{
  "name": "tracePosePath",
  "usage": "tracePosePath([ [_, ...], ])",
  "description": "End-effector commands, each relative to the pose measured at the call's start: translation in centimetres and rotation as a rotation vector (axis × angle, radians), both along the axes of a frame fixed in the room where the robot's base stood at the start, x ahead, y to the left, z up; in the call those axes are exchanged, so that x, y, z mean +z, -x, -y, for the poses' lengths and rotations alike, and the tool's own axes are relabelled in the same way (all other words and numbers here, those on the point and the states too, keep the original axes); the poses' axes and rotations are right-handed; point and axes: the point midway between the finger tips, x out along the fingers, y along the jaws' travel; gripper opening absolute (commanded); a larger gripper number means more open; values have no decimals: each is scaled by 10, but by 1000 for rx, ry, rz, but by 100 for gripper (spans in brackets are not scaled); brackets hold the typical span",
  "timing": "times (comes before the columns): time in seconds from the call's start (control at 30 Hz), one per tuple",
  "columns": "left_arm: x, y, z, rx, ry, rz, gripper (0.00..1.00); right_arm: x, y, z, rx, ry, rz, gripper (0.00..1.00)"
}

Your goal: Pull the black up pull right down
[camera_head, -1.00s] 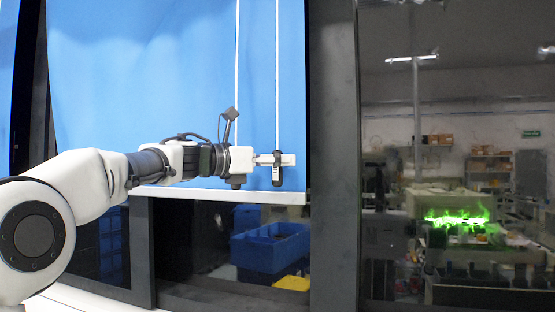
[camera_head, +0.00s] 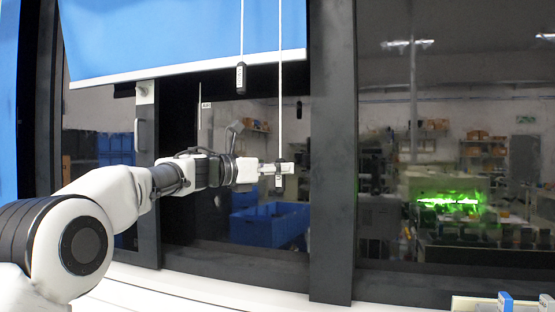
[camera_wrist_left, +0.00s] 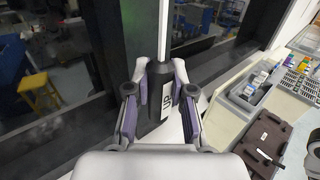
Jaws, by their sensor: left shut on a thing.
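The black pull marked UP (camera_head: 279,183) hangs on the right white cord. It also shows in the left wrist view (camera_wrist_left: 159,90), upright between the fingers, with its white UP label facing the camera. My left gripper (camera_head: 273,170) is shut on this pull, in front of the window glass. A second dark pull (camera_head: 241,78) hangs higher on the left cord, near the blind's lower edge. The blue blind (camera_head: 180,35) covers only the top of the window, and its white bottom bar (camera_head: 180,69) tilts slightly. My right gripper is in no view.
A dark window post (camera_head: 333,150) stands right of the cord. A white sill (camera_head: 210,290) runs below. In the wrist view, a grey tray (camera_wrist_left: 247,95) and a dark brown case (camera_wrist_left: 275,137) lie on the right-hand counter. Blue bins (camera_head: 268,222) show behind the glass.

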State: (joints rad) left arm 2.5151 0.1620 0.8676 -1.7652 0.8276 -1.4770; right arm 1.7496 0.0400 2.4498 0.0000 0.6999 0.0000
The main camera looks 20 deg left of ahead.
Motion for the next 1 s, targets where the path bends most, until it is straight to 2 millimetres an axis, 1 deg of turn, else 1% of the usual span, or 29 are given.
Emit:
tracePosePath([
  [0.03,-36,-1,1,-3,-3,-7,0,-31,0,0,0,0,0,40],
  [0.1,-54,0,1,-2,-4,-6,0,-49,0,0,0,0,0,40],
  [0.2,-76,0,1,-2,-3,-7,0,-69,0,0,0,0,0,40],
  [0.3,-93,-1,1,-2,-2,-6,0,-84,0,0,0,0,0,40],
  [0.4,-103,-1,1,-2,-2,-6,0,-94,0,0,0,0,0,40],
  [0.5,-109,-1,1,-2,-2,-6,0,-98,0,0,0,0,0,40],
  [0.9,-113,-1,2,-4,-6,-11,0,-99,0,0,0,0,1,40],
  [0.93,-114,-1,2,-4,-6,-12,26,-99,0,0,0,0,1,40],
  [0.97,-114,-1,2,-5,-6,-12,37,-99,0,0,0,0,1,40],
  [1.0,-114,-1,2,-4,-6,-12,50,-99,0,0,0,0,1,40],
])
